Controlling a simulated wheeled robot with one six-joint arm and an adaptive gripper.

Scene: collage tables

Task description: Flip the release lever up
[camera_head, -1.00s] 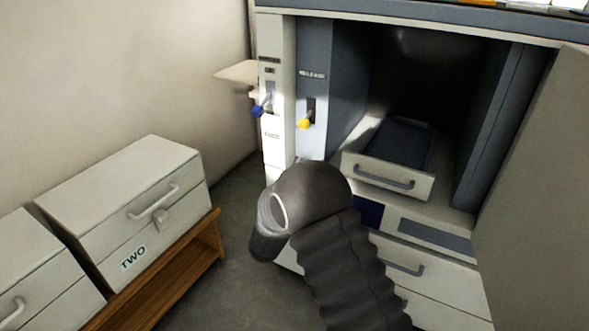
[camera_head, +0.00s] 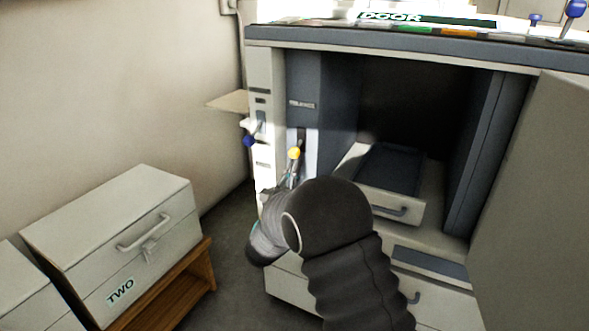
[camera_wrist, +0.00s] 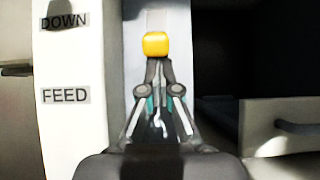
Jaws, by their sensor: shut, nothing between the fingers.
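The release lever has a yellow knob (camera_head: 294,153) and sticks out below a dark slot on the grey panel labelled RELEASE. The knob sits at the slot's lower end. In the wrist view the yellow knob (camera_wrist: 155,44) is just beyond my fingertips. My gripper (camera_head: 292,170) is shut and empty, its tips directly below the knob. The wrist view shows the two fingers of my gripper (camera_wrist: 156,64) meeting at the knob's lower edge; I cannot tell whether they touch it. The lever's shaft is hidden behind the knob and fingers.
A blue-knobbed lever (camera_head: 249,141) is on the white panel to the left, marked DOWN and FEED in the wrist view. An open drawer (camera_head: 385,203) stands out in the dark bay at right. A white box labelled TWO (camera_head: 120,240) sits on a wooden stand at lower left.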

